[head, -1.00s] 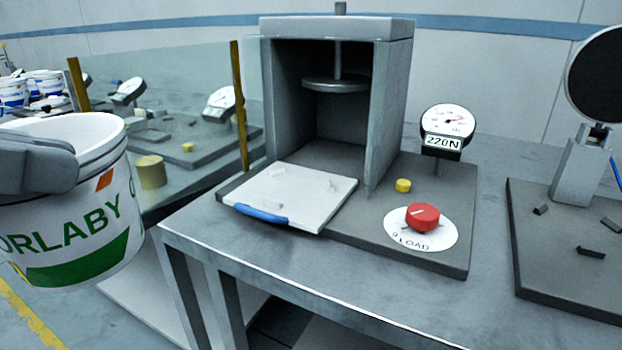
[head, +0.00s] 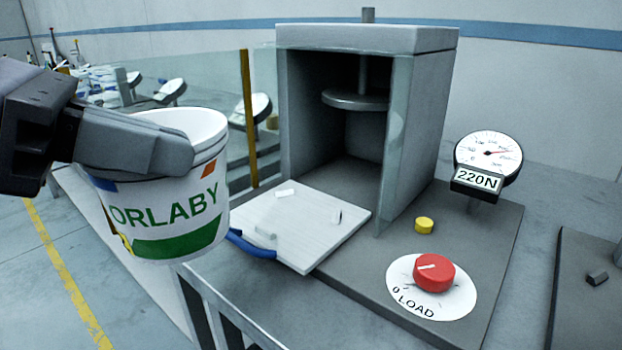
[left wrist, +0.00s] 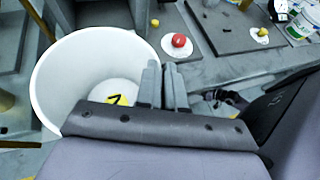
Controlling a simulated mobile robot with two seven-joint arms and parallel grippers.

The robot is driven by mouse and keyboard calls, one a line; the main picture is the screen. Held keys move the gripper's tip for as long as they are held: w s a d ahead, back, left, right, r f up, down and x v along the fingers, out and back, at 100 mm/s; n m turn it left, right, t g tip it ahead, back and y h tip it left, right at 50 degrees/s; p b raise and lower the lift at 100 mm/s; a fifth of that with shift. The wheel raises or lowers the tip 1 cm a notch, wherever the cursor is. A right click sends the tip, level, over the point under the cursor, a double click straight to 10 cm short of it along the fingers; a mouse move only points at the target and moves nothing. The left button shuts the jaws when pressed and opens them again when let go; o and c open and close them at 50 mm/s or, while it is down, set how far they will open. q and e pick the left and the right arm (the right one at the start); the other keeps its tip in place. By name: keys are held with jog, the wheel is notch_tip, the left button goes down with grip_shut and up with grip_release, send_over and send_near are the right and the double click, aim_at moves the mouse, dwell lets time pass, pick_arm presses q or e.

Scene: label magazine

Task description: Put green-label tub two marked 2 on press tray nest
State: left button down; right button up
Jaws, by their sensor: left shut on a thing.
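A white tub (head: 170,210) with a green label and "ORLABY" lettering hangs from my left gripper (head: 172,150) in the head view. The gripper is shut on its rim wall, and the tub is roughly upright. In the left wrist view, the open tub (left wrist: 75,75) shows a yellow mark on its inside floor, its dark figure hard to read. The fingers (left wrist: 160,85) are at its right wall. The white press tray (head: 315,240) sticks out from the press, with small raised blocks around its bare nest. The tub is left of the tray and hides part of its blue handle (head: 250,246).
The grey press (head: 435,105) stands behind the tray, its chamber open under a round plate (head: 355,100). A red load knob (head: 433,273), yellow button (head: 424,225) and 220N gauge (head: 488,160) are to the right. A brown post (head: 249,120) stands left of the press.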

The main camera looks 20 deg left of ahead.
pick_arm(q)
jog(key=w+d+p, duration=0.2)
jog(key=w+d, duration=0.1)
jog(key=w, duration=0.5)
jog(key=w+d+p, duration=0.1)
jog(key=w+d, duration=0.2)
jog(key=w, duration=0.6)
notch_tip(320, 180, down, 7)
jog(key=shift+d, duration=0.15)
jog(key=shift+w, duration=0.1)
jog(key=shift+f+b, duration=0.1)
jog(key=shift+b, duration=0.3)
jog(key=c, duration=1.7)
grip_release()
jog(key=shift+f, duration=0.1)
jog(key=o, duration=0.5)
jog(key=shift+c, duration=0.2)
